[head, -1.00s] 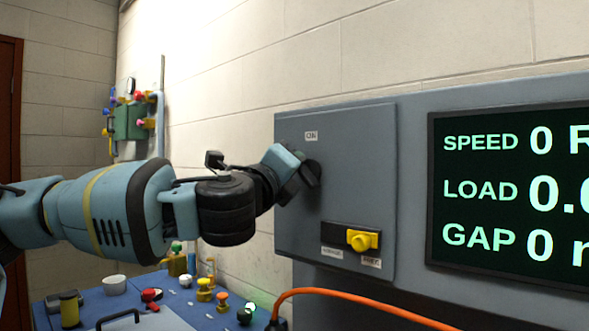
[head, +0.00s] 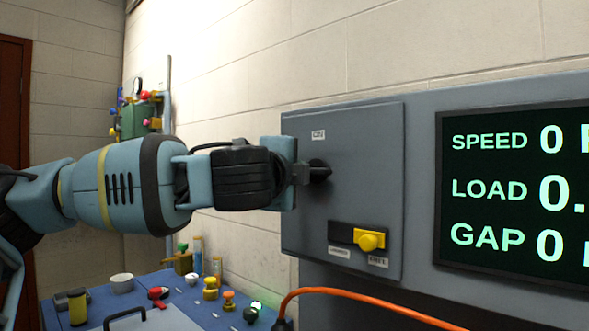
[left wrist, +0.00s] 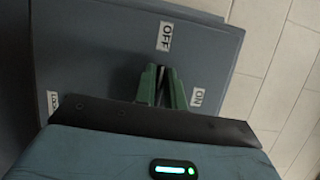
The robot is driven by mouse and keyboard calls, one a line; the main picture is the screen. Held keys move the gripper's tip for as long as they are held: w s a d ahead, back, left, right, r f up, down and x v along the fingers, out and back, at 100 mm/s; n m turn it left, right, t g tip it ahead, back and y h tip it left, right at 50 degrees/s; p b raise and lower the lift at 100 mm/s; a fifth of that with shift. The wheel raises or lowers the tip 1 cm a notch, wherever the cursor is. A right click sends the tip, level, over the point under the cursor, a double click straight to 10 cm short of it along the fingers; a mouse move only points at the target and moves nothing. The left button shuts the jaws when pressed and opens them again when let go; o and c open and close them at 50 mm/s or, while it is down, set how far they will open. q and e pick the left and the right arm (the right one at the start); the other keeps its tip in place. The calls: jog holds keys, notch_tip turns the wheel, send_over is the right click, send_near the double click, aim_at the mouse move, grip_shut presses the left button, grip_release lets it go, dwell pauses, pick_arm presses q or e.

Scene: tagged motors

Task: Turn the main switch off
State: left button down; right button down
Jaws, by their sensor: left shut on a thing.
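The main switch is a dark rotary handle (head: 320,171) on the front of a grey switch box (head: 375,180). My left gripper (head: 306,173) reaches it from the left and is shut on it. In the left wrist view its green fingers (left wrist: 162,85) stand close together, with a dark sliver of the handle between them. An OFF label (left wrist: 165,36) is above the fingers, an ON label (left wrist: 198,97) to their right and a LOCK label (left wrist: 53,103) to the left. The fingers hide most of the handle, so I cannot tell its exact angle. My right gripper is not in view.
A yellow knob (head: 370,240) sits on a dark strip low on the box. A display (head: 515,195) is to the right. An orange cable (head: 375,300) runs below. A blue bench (head: 185,290) with several small parts is at lower left.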

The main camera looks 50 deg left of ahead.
pick_arm(q)
jog(key=shift+d+f, duration=0.1)
jog(key=shift+f, duration=0.15)
dwell(0.3)
jog(key=c, duration=1.5)
grip_release()
jog(key=shift+c, duration=0.2)
jog(key=shift+o, duration=0.3)
jog(key=shift+r, duration=0.2)
jog(key=shift+w, duration=0.1)
jog(key=v, duration=0.7)
jog(key=shift+s+d, duration=0.2)
jog(key=shift+s, duration=0.15)
